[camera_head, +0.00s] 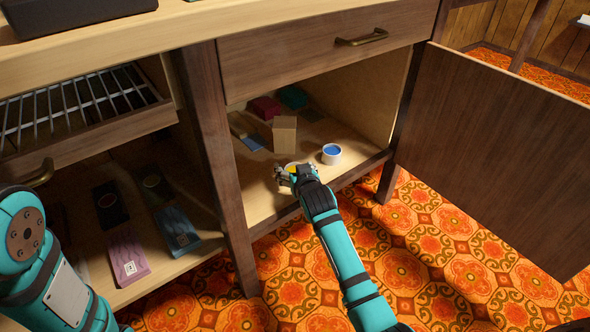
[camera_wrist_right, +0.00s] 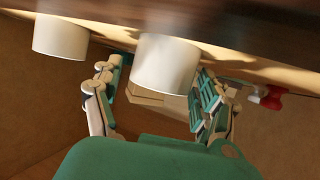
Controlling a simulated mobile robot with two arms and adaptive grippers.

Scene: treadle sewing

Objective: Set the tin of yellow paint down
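The tin of yellow paint (camera_head: 292,167) is at the front of the open cupboard's floor, partly hidden by my right gripper (camera_head: 287,174). In the right wrist view, a white tin (camera_wrist_right: 165,66) stands upright against the shelf surface, which shows at the top of that picture. The fingers of my right gripper (camera_wrist_right: 158,92) are spread on either side of it. A gap shows between the left finger and the tin; the right finger overlaps its edge, and contact there is unclear. My left gripper is out of view.
A tin of blue paint (camera_head: 331,154) stands right of the yellow one; a second white tin (camera_wrist_right: 60,37) shows in the wrist view. A tan block (camera_head: 284,134) stands behind. The cupboard door (camera_head: 490,150) is open at right. A drawer (camera_head: 315,50) lies above.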

